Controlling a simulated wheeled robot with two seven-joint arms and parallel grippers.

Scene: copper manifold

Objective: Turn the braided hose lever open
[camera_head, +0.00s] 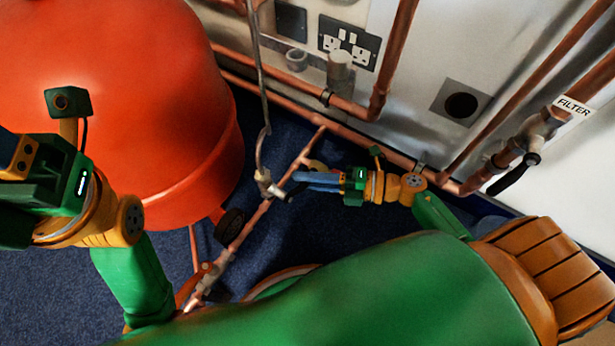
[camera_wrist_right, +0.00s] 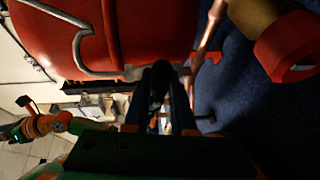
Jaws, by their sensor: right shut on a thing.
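The grey braided hose (camera_head: 258,75) hangs down past the orange-red tank and curves to a valve (camera_head: 263,178) on the copper manifold pipe. It also shows at the upper left of the right wrist view (camera_wrist_right: 78,45). The small lever (camera_head: 281,192) sits beside this valve, at the tips of my right gripper (camera_head: 292,181). My right gripper's blue fingers reach in from the right and are shut on the lever. In the right wrist view the dark fingers (camera_wrist_right: 160,85) hide most of it. My left gripper (camera_head: 38,195) is at the left edge; its fingertips are cut off.
The tank (camera_head: 130,100) stands close on the left. Copper pipes (camera_head: 290,103) run along the wall behind. A black-handled filter valve (camera_head: 515,173) is at the right. A dark round handle (camera_head: 231,226) sits below the tank. Blue carpet (camera_head: 285,245) is open around the manifold pipe.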

